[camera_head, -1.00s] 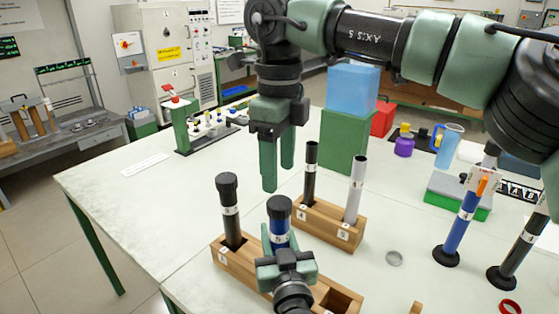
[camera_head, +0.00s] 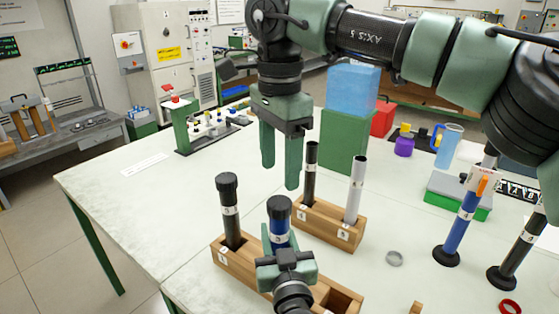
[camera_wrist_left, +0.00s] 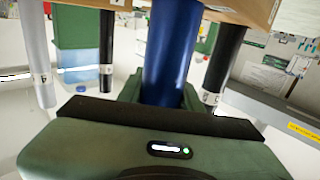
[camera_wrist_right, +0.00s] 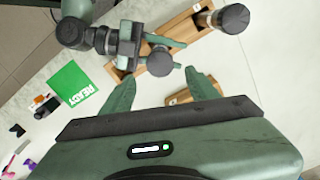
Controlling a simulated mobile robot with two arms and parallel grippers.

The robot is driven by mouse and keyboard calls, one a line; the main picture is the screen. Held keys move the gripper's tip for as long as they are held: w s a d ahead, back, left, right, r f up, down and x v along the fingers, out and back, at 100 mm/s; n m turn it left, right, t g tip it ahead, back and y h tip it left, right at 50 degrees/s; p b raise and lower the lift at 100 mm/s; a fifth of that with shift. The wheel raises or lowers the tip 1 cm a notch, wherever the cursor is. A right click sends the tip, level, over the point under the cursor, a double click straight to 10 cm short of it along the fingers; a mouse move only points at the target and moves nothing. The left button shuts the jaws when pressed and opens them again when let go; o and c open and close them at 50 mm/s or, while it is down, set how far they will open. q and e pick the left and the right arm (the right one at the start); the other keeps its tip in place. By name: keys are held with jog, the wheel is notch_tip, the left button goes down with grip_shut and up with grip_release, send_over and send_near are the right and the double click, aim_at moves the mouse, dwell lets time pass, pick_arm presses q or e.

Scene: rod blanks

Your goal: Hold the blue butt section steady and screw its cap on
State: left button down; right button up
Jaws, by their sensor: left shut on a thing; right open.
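The blue butt section (camera_head: 279,238) stands upright in the front wooden rack (camera_head: 228,262), with a black cap (camera_head: 279,207) on its top end. I cannot tell how tightly the cap sits. My left gripper (camera_head: 281,252) is shut around the blue tube below the cap. The tube also shows between its jaws in the left wrist view (camera_wrist_left: 172,50). My right gripper (camera_head: 280,178) is open and empty, above and behind the cap in the head view. In the right wrist view the cap (camera_wrist_right: 160,62) lies just beyond the gap between its fingers.
A black capped tube (camera_head: 230,212) stands beside it in the front rack. A second rack (camera_head: 328,226) behind holds a black tube and a silver tube (camera_head: 356,188). The table's left side is clear.

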aim_at(279, 202)
notch_tip(279, 202, down, 8)
jog(key=shift+r, duration=0.15)
dwell(0.4)
grip_shut()
jog(key=m, duration=0.9)
jog(key=shift+m, duration=0.4)
jog(key=m, duration=0.4)
jog(key=shift+m, duration=0.4)
jog(key=m, duration=0.3)
jog(key=shift+m, duration=0.3)
jog(key=shift+o, duration=0.8)
grip_release()
